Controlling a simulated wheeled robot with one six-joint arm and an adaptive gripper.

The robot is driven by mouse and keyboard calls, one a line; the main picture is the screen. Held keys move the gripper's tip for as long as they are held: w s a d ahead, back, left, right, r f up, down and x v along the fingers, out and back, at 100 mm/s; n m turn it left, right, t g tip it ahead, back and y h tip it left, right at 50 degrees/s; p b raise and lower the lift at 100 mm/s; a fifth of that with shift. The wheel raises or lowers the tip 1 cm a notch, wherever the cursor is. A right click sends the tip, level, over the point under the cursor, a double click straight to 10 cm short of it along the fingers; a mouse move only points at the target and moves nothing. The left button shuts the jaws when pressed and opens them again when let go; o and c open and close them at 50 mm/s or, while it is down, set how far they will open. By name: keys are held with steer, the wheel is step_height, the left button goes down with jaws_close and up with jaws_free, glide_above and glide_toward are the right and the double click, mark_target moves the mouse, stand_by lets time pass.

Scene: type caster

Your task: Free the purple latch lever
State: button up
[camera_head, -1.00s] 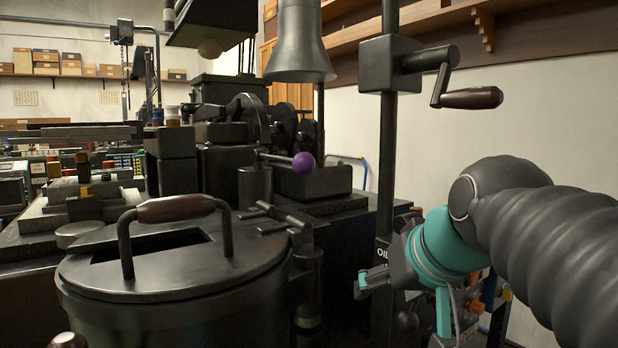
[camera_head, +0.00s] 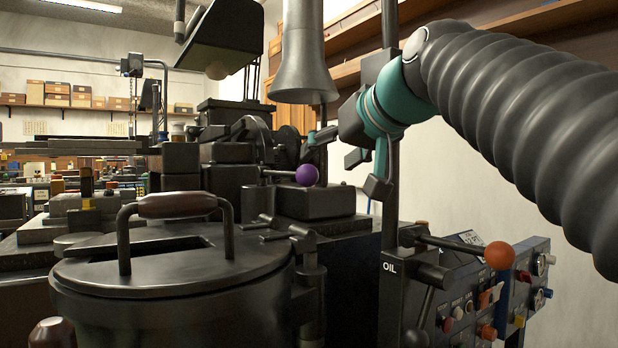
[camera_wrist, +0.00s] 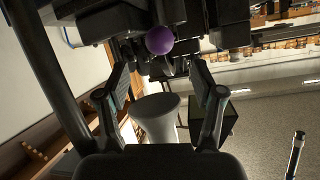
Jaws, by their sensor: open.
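The purple latch lever is a dark rod ending in a purple ball (camera_head: 307,175), on the black machine in the middle of the head view. The ball also shows at the top of the wrist view (camera_wrist: 159,40), beyond the fingertips. My gripper (camera_head: 318,150) is just above and right of the ball in the head view, and apart from it. In the wrist view my gripper (camera_wrist: 158,98) is open, its two fingers spread and nothing between them. The rod's far end and what it latches are hard to make out.
A grey funnel-shaped hood (camera_head: 302,60) hangs close to my gripper. A lidded black pot (camera_head: 170,275) with a brown-gripped handle stands in front. An orange-balled lever (camera_head: 499,255) and a control panel (camera_head: 520,295) are at right. A dark vertical post (camera_head: 390,215) stands beside my arm.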

mark_target(312, 170)
steer(key=x, duration=0.9)
jaws_close()
